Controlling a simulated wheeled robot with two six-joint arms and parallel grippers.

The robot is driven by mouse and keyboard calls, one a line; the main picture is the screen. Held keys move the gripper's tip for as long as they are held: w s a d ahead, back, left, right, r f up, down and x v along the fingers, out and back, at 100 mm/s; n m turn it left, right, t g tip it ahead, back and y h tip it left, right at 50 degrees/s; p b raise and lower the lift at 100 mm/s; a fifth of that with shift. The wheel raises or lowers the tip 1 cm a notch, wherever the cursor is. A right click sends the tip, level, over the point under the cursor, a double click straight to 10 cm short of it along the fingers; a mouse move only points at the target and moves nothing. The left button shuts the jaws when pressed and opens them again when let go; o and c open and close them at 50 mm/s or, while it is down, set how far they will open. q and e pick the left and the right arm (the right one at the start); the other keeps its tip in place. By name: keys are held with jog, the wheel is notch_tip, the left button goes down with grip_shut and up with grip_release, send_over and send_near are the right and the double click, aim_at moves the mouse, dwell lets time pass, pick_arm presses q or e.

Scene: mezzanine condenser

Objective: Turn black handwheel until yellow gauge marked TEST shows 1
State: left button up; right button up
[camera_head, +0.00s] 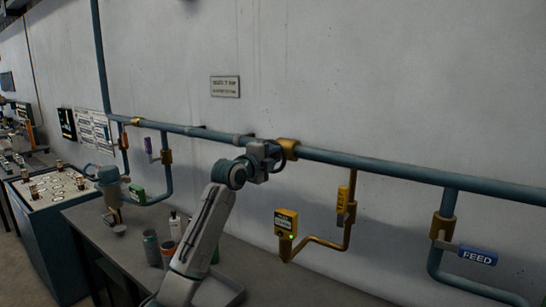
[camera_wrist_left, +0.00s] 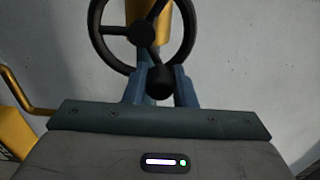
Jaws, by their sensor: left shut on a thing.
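The black handwheel (camera_wrist_left: 141,33) fills the top of the left wrist view, with a round black knob (camera_wrist_left: 160,82) on its lower rim. In the head view the handwheel (camera_head: 276,155) is small and partly hidden by my left gripper (camera_head: 268,160), just below the teal pipe. My left gripper (camera_wrist_left: 160,90) is shut on the knob, with one blue-grey finger on each side. A yellow gauge (camera_head: 286,222) with a dark face and a green light hangs below and right of it; its marking and reading are too small to tell. My right gripper is not in view.
A teal pipe (camera_head: 385,169) runs along the wall. A yellow lever (camera_head: 343,200) and a blue FEED handle (camera_head: 477,255) are to the right. The grey bench (camera_head: 140,240) below holds cans (camera_head: 151,246) and a bottle (camera_head: 175,226).

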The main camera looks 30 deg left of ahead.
pick_arm(q)
jog(key=shift+f, duration=0.15)
jog(key=o, duration=1)
jog(key=shift+s, duration=0.3)
jog(key=s+b, duration=0.5)
jog(key=s, duration=0.5)
jog(key=shift+a, duration=0.4)
jog(key=shift+s, duration=0.1)
